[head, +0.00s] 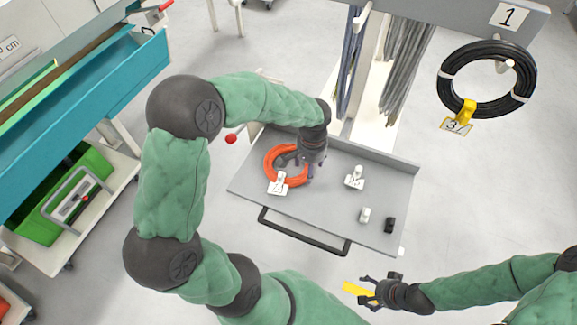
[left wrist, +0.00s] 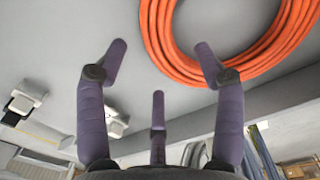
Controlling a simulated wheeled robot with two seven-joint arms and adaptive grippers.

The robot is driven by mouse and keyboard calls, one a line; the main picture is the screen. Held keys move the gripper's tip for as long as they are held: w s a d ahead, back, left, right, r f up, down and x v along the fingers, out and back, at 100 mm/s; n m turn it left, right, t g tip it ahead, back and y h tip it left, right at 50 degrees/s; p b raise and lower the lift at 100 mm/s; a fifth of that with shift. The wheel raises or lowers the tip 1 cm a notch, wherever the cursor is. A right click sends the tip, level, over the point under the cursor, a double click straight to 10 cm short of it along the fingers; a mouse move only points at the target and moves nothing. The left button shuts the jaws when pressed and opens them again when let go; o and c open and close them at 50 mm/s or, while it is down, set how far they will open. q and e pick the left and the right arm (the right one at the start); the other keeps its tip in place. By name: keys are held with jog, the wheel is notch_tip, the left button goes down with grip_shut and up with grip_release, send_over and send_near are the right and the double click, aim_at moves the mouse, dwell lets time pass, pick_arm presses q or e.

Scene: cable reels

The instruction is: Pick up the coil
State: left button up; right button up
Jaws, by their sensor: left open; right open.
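An orange coil (head: 270,163) lies flat on a grey tray (head: 330,215), with a white numbered tag (head: 278,183) at its near edge. My left gripper (head: 310,175) is over the coil's right side and hides part of it. In the left wrist view the coil (left wrist: 160,45) fills the upper right. My left gripper (left wrist: 160,70) is open there, with one finger overlapping the coil's edge and nothing between the fingers. Whether it touches the coil is unclear. My right gripper (head: 366,290) is open, low at the right, in front of the tray. A black coil (head: 445,82) hangs at the upper right.
White pieces (head: 355,178) (head: 365,215) and a black piece (head: 389,225) stand on the tray's right part. The tray has a dark front handle (head: 300,235). Grey cables (head: 405,60) hang behind. A yellow piece (head: 354,289) shows beside my right gripper. A cart with a green bin (head: 50,225) stands left.

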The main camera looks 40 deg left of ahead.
pick_arm(q)
notch_tip(320, 180, down, 3)
jog(key=shift+r+b, duration=0.2)
jog(key=shift+b, duration=0.15)
jog(key=shift+c, duration=0.2)
grip_shut()
jog(key=shift+r, duration=0.1)
